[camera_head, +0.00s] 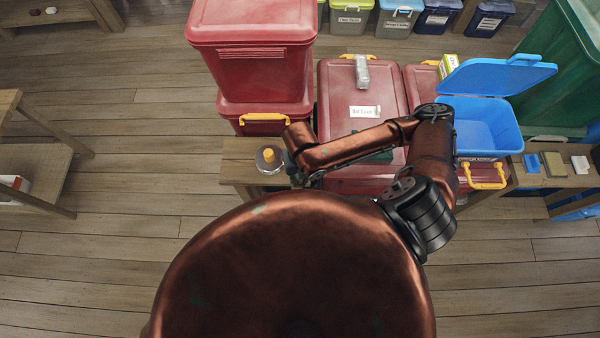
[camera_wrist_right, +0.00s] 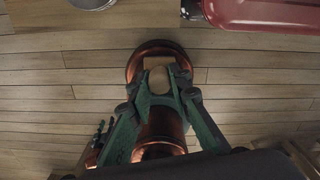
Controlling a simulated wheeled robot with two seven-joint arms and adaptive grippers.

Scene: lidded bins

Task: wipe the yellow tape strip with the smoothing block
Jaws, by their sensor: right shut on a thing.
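My right gripper (camera_head: 311,179) shows only in part in the head view, below the wrist at the left end of my folded arm. In the right wrist view its two green fingers (camera_wrist_right: 160,95) close on a tan block with a rounded knob (camera_wrist_right: 159,79), the smoothing block by its look. The block's flat part shows just beyond the fingertips. I cannot make out the yellow tape strip in either view; my arm and round copper body hide part of the scene.
A jar with a yellow top (camera_head: 268,158) stands on a wooden bench left of the wrist. Red lidded bins (camera_head: 335,90) stand ahead, two stacked at left. An open blue bin (camera_head: 488,125) is at right. Small blocks lie on the right bench (camera_head: 538,183).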

